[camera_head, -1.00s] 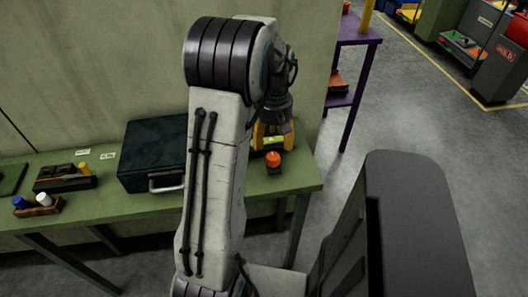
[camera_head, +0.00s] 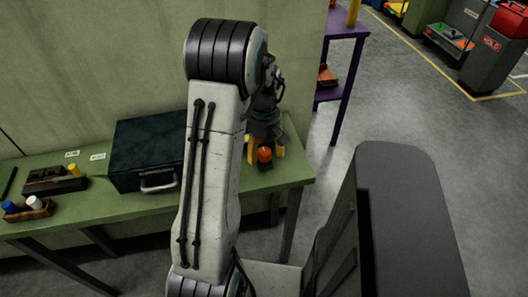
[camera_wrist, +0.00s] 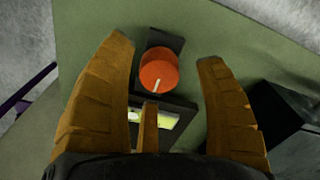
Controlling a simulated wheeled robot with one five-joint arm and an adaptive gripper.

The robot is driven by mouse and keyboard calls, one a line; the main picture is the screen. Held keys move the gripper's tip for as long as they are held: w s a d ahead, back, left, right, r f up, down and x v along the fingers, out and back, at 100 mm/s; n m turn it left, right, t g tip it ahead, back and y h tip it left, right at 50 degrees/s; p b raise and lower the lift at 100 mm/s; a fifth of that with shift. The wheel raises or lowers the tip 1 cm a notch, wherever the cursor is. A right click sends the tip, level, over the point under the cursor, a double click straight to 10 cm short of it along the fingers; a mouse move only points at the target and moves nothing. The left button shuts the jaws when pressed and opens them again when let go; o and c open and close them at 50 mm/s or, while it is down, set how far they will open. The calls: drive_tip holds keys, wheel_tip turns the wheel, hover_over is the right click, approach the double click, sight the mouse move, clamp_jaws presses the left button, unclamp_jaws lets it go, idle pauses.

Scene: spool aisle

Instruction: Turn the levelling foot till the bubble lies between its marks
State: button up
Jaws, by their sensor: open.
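The levelling foot is an orange-red round knob with a white line (camera_wrist: 158,70) on a dark base. It also shows near the right end of the green bench (camera_head: 264,155). A yellow-green vial (camera_wrist: 165,119) sits in a dark block just below the knob in the wrist view. A middle finger crosses the vial, so I cannot tell where the bubble lies. My gripper (camera_wrist: 163,50) is open, with a brown-orange finger on each side of the knob and gaps between. In the head view my gripper (camera_head: 266,145) is low over the bench at the knob.
A dark green case (camera_head: 147,152) stands on the bench (camera_head: 225,190), left of my arm. Further left are a dark tray (camera_head: 55,181) and a wooden holder with blue and white caps (camera_head: 28,210). A purple shelf (camera_head: 345,80) stands behind right.

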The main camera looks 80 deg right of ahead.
drive_tip(key=shift+f, duration=0.65)
drive_tip(key=shift+c, duration=0.3)
drive_tip(key=c, duration=1.1)
drive_tip(key=shift+m, duration=0.4)
drive_tip(key=shift+c, duration=0.2)
drive_tip(key=m+b, duration=0.1)
drive_tip(key=m, duration=0.6)
drive_tip(key=shift+m+b, duration=0.3)
drive_tip(key=shift+b, duration=0.1)
drive_tip(key=m, duration=0.4)
drive_tip(key=shift+s+b, duration=0.1)
drive_tip(key=shift+b, duration=0.2)
drive_tip(key=shift+m, duration=1.9)
